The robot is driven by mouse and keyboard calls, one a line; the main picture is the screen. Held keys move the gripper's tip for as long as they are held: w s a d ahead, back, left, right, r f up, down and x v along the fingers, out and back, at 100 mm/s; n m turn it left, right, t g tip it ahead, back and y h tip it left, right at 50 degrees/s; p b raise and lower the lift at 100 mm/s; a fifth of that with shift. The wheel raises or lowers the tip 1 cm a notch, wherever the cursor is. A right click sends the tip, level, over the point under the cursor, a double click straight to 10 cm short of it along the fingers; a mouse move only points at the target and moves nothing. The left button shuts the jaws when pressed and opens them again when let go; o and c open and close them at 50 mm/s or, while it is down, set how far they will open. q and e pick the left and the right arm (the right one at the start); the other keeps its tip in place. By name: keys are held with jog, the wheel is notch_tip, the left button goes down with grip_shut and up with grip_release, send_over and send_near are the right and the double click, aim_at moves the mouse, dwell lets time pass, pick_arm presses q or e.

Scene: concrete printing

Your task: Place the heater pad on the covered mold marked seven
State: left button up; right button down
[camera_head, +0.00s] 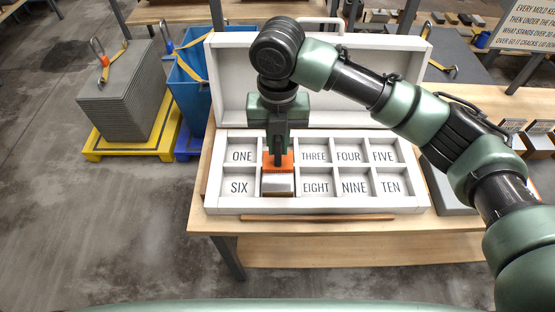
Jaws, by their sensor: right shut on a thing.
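A white box (420,201) with compartments labelled ONE to TEN stands on a wooden table. The two label and the seven label are hidden. My right gripper (278,161) points down over the second column and is shut on an orange piece (285,158), which looks like the heater pad. A pale grey block with a brown lower edge (278,185), perhaps the covered mold, sits in the compartment between SIX and EIGHT. The orange piece is just behind or above the block; I cannot tell if they touch. My left gripper is not in view.
The box's white lid (226,85) stands open behind. A thin wooden strip (316,217) lies in front of the box. Left on the floor are a grey stack (122,100) on a yellow pallet (103,149) and a blue bin (187,95). A sign (532,32) hangs top right.

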aim_at(278, 164)
notch_tip(278, 164, down, 2)
jog(key=shift+f, duration=0.15)
jog(key=shift+f+p, duration=0.45)
jog(key=shift+f, duration=2)
jog(key=c, duration=1.4)
grip_release()
jog(key=shift+f, duration=0.15)
notch_tip(278, 164, up, 11)
jog(key=shift+f+b, duration=0.1)
jog(key=shift+b, duration=1.1)
jog(key=shift+r, duration=0.75)
